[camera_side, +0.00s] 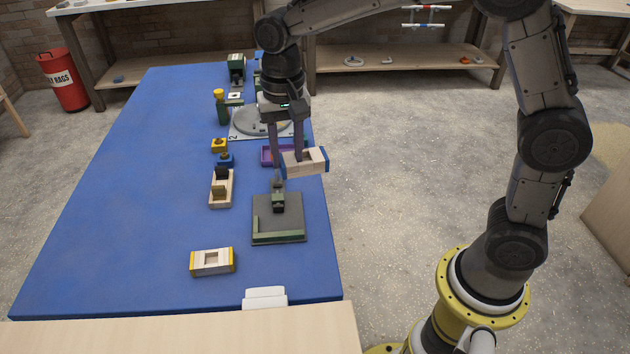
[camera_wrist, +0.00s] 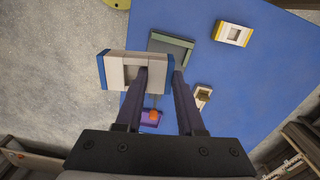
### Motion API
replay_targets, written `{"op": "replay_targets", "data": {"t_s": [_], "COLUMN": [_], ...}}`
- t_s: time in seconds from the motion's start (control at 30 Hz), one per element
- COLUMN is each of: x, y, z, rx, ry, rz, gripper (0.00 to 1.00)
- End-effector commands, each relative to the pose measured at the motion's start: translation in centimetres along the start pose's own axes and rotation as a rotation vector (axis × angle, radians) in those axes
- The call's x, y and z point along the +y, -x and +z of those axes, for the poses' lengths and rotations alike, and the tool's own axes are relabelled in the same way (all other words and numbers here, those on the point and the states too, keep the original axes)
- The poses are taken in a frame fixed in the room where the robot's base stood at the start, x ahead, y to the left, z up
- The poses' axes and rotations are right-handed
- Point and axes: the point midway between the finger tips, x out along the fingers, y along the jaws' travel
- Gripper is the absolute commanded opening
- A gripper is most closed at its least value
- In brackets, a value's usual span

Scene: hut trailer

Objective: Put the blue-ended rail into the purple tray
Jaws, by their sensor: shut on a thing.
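The blue-ended rail (camera_side: 311,164) is a pale wooden block with an opening in its middle and blue ends. My gripper (camera_side: 287,160) is shut on it near one end, holding it above the table. In the wrist view the rail (camera_wrist: 112,72) sticks out to the left of my gripper (camera_wrist: 160,72), with one finger at the opening and the other past the right end. The purple tray (camera_side: 266,158) is on the table behind and left of the rail in the side view, partly hidden by it and the fingers. The tray (camera_wrist: 148,124) shows low in the wrist view, with something orange at it.
A dark green plate fixture (camera_side: 278,228) stands in front of the tray. A yellow-ended rail (camera_side: 212,262) lies nearer the front. A wooden holder with dark pieces (camera_side: 221,190) is to the left. A grey round turntable (camera_side: 258,122) is behind. The blue table's left side is clear.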

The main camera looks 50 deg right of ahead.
Motion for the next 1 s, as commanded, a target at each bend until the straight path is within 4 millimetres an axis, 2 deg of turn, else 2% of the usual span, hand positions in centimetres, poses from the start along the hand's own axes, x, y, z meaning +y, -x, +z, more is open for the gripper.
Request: {"op": "replay_targets", "data": {"t_s": [0.03, 0.2, 0.47, 0.77, 1.0], "x": [-0.9, -3.1, -4.7, -4.3, -2.5], "y": [0.5, 1.5, 1.1, -1.8, -5.6], "z": [-1.7, -6.6, -13.9, -21.7, -26.4], "rx": [0.0, 0.0, -0.001, -0.001, -0.002], "ry": [0.003, 0.015, 0.008, -0.033, -0.091], "rz": [0.0, 0.001, 0.001, 0.002, 0.002], "gripper": [0.0, 0.0, 0.0, 0.0, 0.0]}}
